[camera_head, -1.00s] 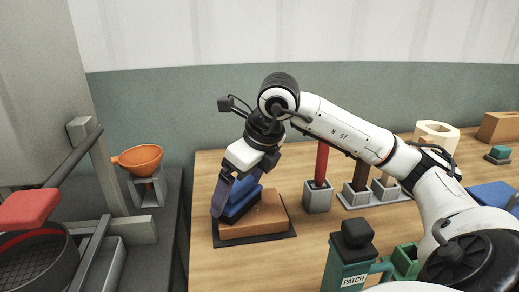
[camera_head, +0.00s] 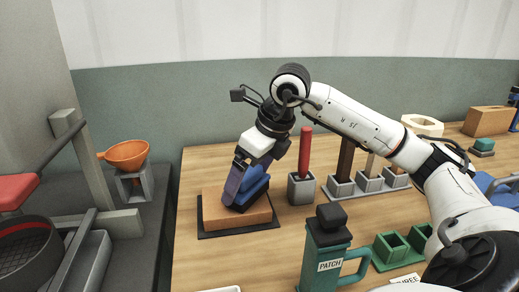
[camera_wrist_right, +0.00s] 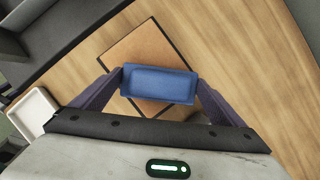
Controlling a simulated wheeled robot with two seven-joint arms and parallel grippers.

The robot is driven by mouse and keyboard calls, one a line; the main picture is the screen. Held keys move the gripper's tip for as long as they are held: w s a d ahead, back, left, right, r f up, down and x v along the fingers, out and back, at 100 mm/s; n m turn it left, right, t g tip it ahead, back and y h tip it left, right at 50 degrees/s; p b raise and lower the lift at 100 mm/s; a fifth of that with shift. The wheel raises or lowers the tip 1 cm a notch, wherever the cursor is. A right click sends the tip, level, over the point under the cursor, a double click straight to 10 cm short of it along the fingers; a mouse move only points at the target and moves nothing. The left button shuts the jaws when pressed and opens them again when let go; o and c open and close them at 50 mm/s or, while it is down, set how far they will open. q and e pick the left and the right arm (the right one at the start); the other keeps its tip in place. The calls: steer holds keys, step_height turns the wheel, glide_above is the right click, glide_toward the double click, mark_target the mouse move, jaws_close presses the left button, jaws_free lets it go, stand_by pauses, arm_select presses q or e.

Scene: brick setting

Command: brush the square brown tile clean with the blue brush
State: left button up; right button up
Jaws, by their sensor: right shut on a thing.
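The square brown tile (camera_head: 217,214) lies on a thin dark mat (camera_head: 212,234) at the left of the wooden table. It also shows in the wrist view (camera_wrist_right: 137,48). My right gripper (camera_head: 246,190) is shut on the blue brush (camera_head: 252,190), with one finger at each end of its block in the wrist view (camera_wrist_right: 158,84). The brush is over the tile and looks to be on its top face; I cannot see the contact underneath. No dirt can be made out on the visible tile. My left gripper is not in view.
A red-handled tool (camera_head: 305,155) stands in a grey block close right of the tile. A green PATCH container (camera_head: 325,255) stands in front. An orange funnel (camera_head: 127,155) is on the dark counter at left. A pale tray (camera_wrist_right: 33,113) shows in the wrist view.

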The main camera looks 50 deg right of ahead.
steer(key=r, duration=0.1)
steer(key=r+p, duration=0.1)
steer(key=shift+s+d+r+p, duration=0.25)
steer(key=shift+d+r+p, duration=0.1)
steer(key=shift+r+p, duration=0.05)
steer(key=shift+w+r+p, duration=0.1)
steer(key=shift+r+p, duration=0.45)
steer(key=shift+r, duration=0.15)
steer(key=shift+r+p, duration=0.55)
steer(key=shift+r, duration=0.25)
step_height(320, 180, up, 2)
steer(key=shift+p, duration=0.75)
steer(key=shift+r, duration=0.1)
steer(key=shift+a, duration=0.1)
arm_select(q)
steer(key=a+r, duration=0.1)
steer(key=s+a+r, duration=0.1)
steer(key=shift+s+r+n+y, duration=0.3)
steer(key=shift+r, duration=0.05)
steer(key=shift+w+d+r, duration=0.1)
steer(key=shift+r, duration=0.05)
